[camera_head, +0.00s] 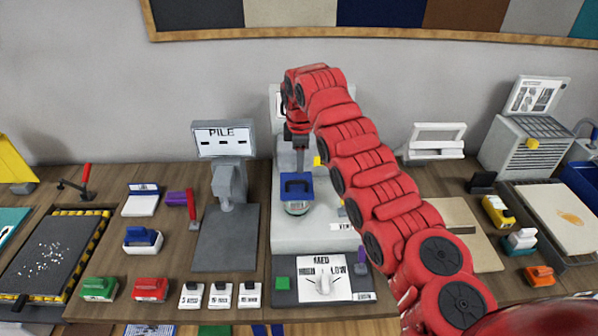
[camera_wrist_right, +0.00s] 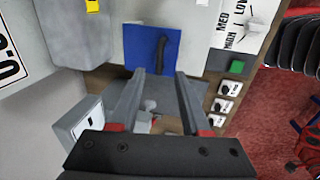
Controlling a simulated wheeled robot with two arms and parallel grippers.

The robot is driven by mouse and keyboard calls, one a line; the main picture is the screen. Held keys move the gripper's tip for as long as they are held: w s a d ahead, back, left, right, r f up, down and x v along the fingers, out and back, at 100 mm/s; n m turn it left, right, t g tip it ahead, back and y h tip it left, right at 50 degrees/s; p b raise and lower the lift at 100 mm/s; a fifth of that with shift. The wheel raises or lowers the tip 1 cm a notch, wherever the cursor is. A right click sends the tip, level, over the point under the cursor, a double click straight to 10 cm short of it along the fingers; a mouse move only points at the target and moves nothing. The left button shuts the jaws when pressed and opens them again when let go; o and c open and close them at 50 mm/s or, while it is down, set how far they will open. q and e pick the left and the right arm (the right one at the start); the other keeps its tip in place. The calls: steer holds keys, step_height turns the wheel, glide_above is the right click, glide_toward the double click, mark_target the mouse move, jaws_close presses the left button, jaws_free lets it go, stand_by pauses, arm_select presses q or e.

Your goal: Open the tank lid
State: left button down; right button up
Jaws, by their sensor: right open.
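My right gripper (camera_head: 297,150) is above and behind the lid in the head view. In the wrist view its fingers (camera_wrist_right: 159,78) are apart and empty, pointing toward the lid's near edge. Whether they touch the lid cannot be told. My left gripper is not in view.
A grey machine (camera_head: 290,235) bears the tank, with a MED/HIGH/LOW dial panel (camera_head: 321,265) in front. The PILE display stand (camera_head: 224,140) is to the left. Several small coloured blocks and switches lie around. My right arm covers the bench right of the tank.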

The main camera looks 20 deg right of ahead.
mark_target(300, 181)
steer(key=f+p, duration=0.1)
steer(key=f, duration=0.1)
steer(key=f+p, duration=0.1)
steer(key=f, duration=0.1)
steer(key=w+f+p, duration=0.1)
steer(key=f, duration=0.2)
steer(key=shift+w+d, duration=0.1)
steer(key=shift+d, duration=0.15)
steer(key=shift+w+f, duration=0.15)
steer(key=shift+f, duration=0.3)
steer(key=shift+d, duration=0.1)
steer(key=shift+c, duration=0.2)
jaws_close()
stand_by(0.4)
